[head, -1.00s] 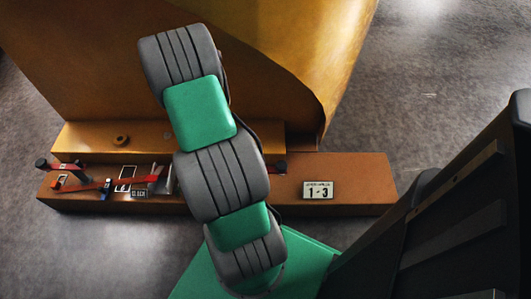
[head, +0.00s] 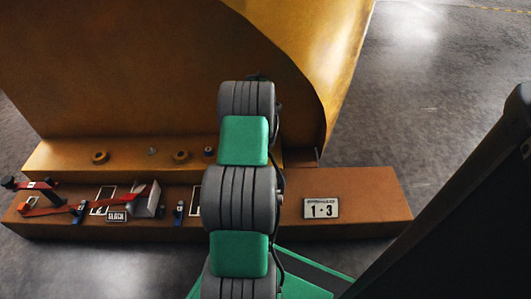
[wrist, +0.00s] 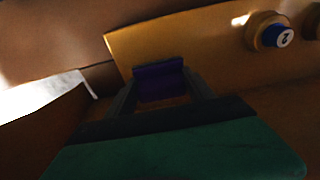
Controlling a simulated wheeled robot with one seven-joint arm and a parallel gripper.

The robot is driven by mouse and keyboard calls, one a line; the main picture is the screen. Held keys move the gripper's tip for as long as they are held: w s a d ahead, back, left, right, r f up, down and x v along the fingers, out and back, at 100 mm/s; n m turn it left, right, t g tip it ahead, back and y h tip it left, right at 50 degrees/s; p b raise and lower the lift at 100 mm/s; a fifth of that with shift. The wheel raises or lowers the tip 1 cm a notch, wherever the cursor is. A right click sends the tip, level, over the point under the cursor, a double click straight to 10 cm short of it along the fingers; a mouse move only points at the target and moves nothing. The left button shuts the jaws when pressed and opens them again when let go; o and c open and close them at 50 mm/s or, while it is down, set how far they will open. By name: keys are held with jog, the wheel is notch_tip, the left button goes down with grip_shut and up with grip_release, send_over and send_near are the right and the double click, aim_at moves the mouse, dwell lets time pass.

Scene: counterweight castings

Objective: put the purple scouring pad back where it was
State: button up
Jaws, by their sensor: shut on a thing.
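The purple scouring pad (wrist: 158,80) shows in the wrist view between the two fingertips of my gripper (wrist: 160,92), which is shut on it. The pad is dark and shaded, and its lower part is partly hidden by the gripper. It is in front of the yellow ledge (wrist: 190,45); I cannot tell whether it touches any surface. In the head view my arm hides the gripper and the pad.
In the head view, rings (head: 100,157) stand on the yellow ledge. Red strap parts (head: 40,207) and a "1·3" plate (head: 321,208) are on the brown base (head: 370,205). A large yellow casting (head: 130,70) rises behind.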

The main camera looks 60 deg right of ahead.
jog(key=shift+s+d+f, duration=0.2)
jog(key=shift+s+f, duration=0.1)
jog(key=shift+f, duration=0.05)
jog(key=f, duration=0.1)
jog(key=s+f+b, duration=0.1)
jog(key=f, duration=0.1)
jog(key=f+b, duration=0.1)
jog(key=shift+s+d+f, duration=0.15)
jog(key=shift+d+f, duration=0.05)
jog(key=shift+d, duration=0.1)
jog(key=shift+f, duration=0.2)
jog(key=shift+r, duration=0.15)
jog(key=o, duration=1.3)
jog(key=shift+f, duration=0.2)
jog(key=shift+r, duration=0.1)
